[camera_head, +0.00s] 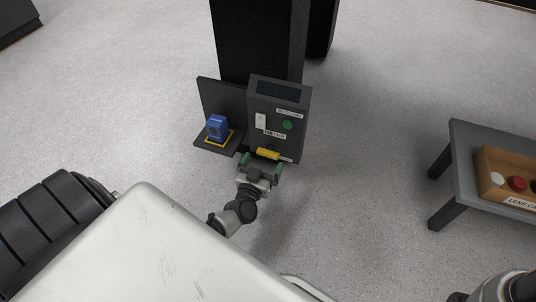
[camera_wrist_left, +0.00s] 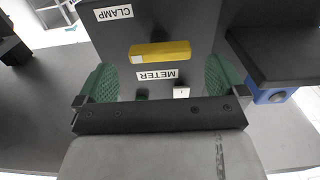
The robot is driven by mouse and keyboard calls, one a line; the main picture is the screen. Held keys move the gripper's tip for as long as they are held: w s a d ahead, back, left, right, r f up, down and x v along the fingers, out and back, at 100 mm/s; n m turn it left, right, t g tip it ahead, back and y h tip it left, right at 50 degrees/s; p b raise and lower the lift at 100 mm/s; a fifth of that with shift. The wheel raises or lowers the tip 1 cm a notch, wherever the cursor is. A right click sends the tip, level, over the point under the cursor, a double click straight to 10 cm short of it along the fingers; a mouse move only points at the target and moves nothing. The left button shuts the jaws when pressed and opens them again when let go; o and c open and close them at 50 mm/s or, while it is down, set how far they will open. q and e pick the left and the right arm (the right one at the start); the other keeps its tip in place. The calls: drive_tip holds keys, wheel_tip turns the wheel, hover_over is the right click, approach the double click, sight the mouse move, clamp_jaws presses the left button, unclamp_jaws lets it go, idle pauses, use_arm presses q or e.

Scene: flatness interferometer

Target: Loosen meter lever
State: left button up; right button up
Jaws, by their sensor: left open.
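The yellow meter lever (camera_head: 268,154) is on the lower front of the dark meter box (camera_head: 293,148). In the left wrist view the lever (camera_wrist_left: 165,51) lies sideways between the upside-down CLAMP and METER labels, with a pale left end. My left gripper (camera_head: 261,166) is just in front of the lever. Its green-padded fingers are open, one toward each side of the lever in the wrist view. I cannot tell whether they touch it. My right gripper is not in view.
A blue device (camera_head: 217,127) sits on a yellow-edged shelf (camera_head: 207,143) left of the meter box. The box has a green button (camera_head: 287,125), white switch (camera_head: 261,121) and dark screen (camera_head: 279,91). A grey table (camera_head: 464,165) with an orange tray (camera_head: 484,175) stands right. Floor between is clear.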

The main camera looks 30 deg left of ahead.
sight(267, 156)
use_arm(q)
drive_tip(key=b+x, duration=0.1)
drive_tip(key=x, duration=0.3)
drive_tip(key=shift+f, duration=0.15)
drive_tip(key=shift+w+b, duration=0.3)
drive_tip(key=shift+b, duration=0.05)
drive_tip(key=shift+c, duration=0.2)
